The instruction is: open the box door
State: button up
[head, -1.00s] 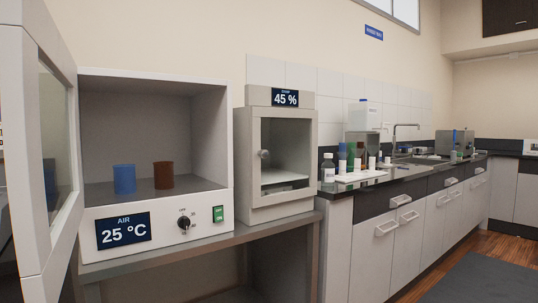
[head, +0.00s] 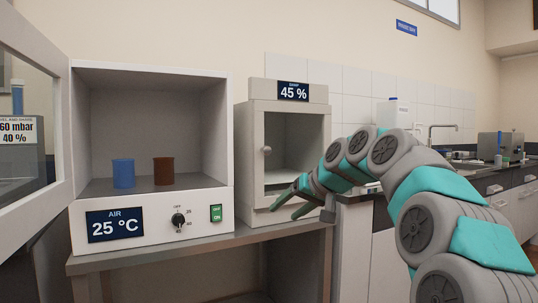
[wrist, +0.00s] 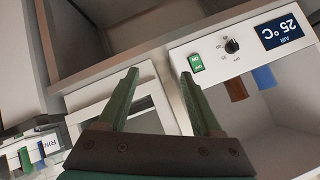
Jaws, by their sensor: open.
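The small light-grey box (head: 243,160) with a 45 % display stands right of the oven. Its glass-paned door (head: 262,185) looks shut, with a round knob (head: 267,150) at the left side. My gripper (head: 286,212) is open and empty, low in front of the box, its green fingers below knob height. The arm hides the box's lower right. In the wrist view, which is upside down, the open fingers (wrist: 160,73) point toward the bench edge between the oven panel and a pale frame (wrist: 110,103) that seems to be the box. The knob cannot be made out there.
The white oven (head: 150,70) on the left has its door (head: 62,150) wide open, with a blue cup (head: 123,173) and a brown cup (head: 163,171) inside. Both units stand on a grey bench (head: 200,250). A counter (head: 500,178) with lab items lies right.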

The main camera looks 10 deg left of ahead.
jog(key=w+r+t+y+b, duration=0.2)
jog(key=w+r+t, duration=0.2)
jog(key=w+r, duration=0.55)
jog(key=n+t, duration=0.2)
jog(key=t, duration=0.2)
send_near(268, 150)
jog(key=shift+x, duration=1.35)
jog(key=shift+y, duration=0.3)
jog(key=shift+p+x, duration=1.85)
jog(key=shift+x, duration=1.5)
jog(key=shift+c, duration=0.2)
grip_shut()
